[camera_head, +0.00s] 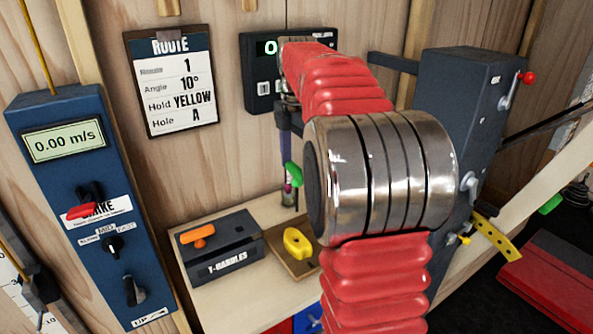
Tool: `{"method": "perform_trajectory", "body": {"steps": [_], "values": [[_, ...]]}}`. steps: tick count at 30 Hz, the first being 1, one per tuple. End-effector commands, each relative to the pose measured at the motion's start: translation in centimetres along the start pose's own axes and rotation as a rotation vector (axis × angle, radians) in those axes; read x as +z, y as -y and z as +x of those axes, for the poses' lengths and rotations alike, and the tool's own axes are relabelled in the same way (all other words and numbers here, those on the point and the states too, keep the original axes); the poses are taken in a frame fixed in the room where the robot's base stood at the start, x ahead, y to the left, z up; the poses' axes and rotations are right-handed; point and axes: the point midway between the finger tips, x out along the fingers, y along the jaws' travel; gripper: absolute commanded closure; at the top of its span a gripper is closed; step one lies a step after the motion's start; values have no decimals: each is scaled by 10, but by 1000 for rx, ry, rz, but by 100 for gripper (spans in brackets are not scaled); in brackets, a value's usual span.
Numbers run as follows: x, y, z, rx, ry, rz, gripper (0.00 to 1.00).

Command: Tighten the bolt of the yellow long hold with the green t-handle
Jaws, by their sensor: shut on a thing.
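The yellow long hold (298,243) lies on a small brown wooden plate on the pale shelf, with a dark hole in it. My red ribbed arm with its steel joint rises in front and hides part of the scene to its right. My gripper (287,160) points down beyond the arm, above and behind the hold, and is mostly hidden. It is shut on the green t-handle (293,174), which is partly covered by the joint. The t-handle is apart from the hold in the picture. The bolt cannot be made out.
A dark T-HANDLES box (222,250) with an orange t-handle (197,235) stands left of the hold. A blue control panel (75,180) is at left, a route card (172,80) on the wall reads YELLOW, hole A. A blue-grey cabinet (455,120) stands at right.

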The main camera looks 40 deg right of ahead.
Motion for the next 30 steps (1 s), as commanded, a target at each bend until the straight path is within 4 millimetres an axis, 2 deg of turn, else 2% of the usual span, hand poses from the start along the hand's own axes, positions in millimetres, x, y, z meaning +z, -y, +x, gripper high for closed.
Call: {"method": "perform_trajectory", "body": {"steps": [10, 30], "values": [[0, 0, -34, 1, 1, 0, 59], [0, 0, -34, 0, 0, 0, 59]]}}
